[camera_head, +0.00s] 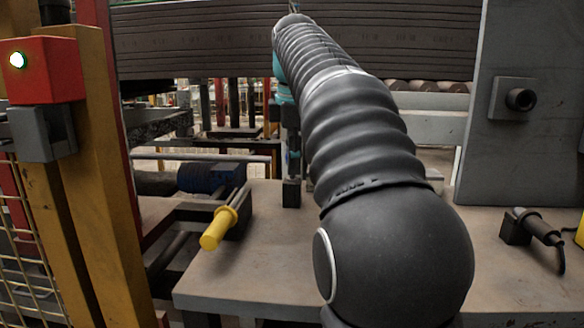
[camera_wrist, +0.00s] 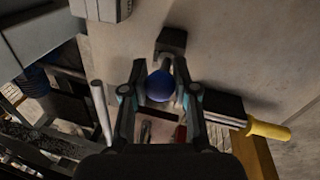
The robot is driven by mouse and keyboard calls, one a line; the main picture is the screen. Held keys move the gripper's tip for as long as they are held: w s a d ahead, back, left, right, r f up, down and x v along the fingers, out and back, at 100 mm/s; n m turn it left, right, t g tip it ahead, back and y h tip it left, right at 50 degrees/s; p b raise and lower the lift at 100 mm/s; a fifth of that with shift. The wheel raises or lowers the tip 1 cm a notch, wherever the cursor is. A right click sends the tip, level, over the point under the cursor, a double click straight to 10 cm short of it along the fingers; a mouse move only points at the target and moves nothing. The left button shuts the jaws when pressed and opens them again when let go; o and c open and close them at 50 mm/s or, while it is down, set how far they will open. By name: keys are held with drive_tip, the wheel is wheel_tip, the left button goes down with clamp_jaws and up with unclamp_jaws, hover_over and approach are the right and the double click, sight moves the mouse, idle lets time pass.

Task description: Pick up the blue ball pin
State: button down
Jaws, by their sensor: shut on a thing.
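The blue ball pin shows in the wrist view as a round blue ball (camera_wrist: 160,86) between the two fingers of my gripper (camera_wrist: 160,80). The fingers are closed on it from both sides. A dark block (camera_wrist: 171,41) lies just beyond the ball, with a short grey stem between them. In the head view my dark ribbed arm covers the middle, and the gripper and the ball pin are hidden or too small to make out there.
A yellow-handled tool (camera_head: 219,228) sits at the left edge of the table (camera_head: 230,277); its yellow handle also shows in the wrist view (camera_wrist: 267,130). A black handled device (camera_head: 533,226) lies at the right. A yellow post (camera_head: 97,170) stands at the left.

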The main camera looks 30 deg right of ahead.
wheel_tip(320, 180, up, 10)
drive_tip(key=p, duration=0.4)
drive_tip(key=shift+f+p, duration=0.1)
drive_tip(key=shift+p, duration=0.3)
drive_tip(key=shift+s, duration=0.1)
